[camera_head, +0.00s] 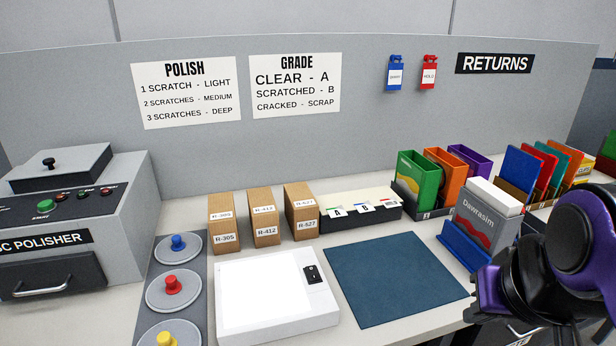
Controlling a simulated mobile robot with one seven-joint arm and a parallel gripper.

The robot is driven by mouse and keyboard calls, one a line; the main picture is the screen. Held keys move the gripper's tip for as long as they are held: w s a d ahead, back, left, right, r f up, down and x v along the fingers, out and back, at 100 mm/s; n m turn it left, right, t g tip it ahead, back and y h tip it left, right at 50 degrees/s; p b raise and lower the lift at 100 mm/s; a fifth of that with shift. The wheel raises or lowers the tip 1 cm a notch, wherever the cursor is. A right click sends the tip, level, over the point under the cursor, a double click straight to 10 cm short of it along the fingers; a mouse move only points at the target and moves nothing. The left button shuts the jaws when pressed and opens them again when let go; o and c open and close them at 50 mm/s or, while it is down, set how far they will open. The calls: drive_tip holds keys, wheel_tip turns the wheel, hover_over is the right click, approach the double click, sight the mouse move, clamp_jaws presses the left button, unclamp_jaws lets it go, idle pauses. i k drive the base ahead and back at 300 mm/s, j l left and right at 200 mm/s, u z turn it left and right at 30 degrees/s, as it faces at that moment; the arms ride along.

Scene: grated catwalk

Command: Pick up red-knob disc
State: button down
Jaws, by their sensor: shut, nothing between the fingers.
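The red-knob disc (172,287) is a round, light grey disc with a red knob at its centre. It lies flat on a dark grey strip (205,320) at the lower left, between the blue-knob disc (179,246) and the yellow-knob disc (164,338). The yellow-knob disc is cut off by the bottom edge of the view. My gripper (482,300) is at the lower right, far from the red-knob disc. It is shut and empty, and part of it is hard to make out against my purple and black arm.
A white light box (325,310) and a blue mat (392,277) lie between my gripper and the discs. A polisher (60,240) stands at the left. Cardboard boxes (264,216) stand behind. A case in a blue stand (468,244) is close to my gripper.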

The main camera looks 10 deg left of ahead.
sight(172, 291)
drive_tip(key=u, duration=1.8)
drive_tip(key=i+j, duration=0.1)
drive_tip(key=j, duration=0.25)
drive_tip(key=i+j, duration=0.1)
drive_tip(key=j, duration=0.25)
drive_tip(key=i+j, duration=0.15)
drive_tip(key=j, duration=0.15)
drive_tip(key=i+j, duration=0.1)
drive_tip(key=j, duration=0.25)
drive_tip(key=i+j+z, duration=0.1)
drive_tip(key=j+z, duration=0.35)
drive_tip(key=j, duration=0.15)
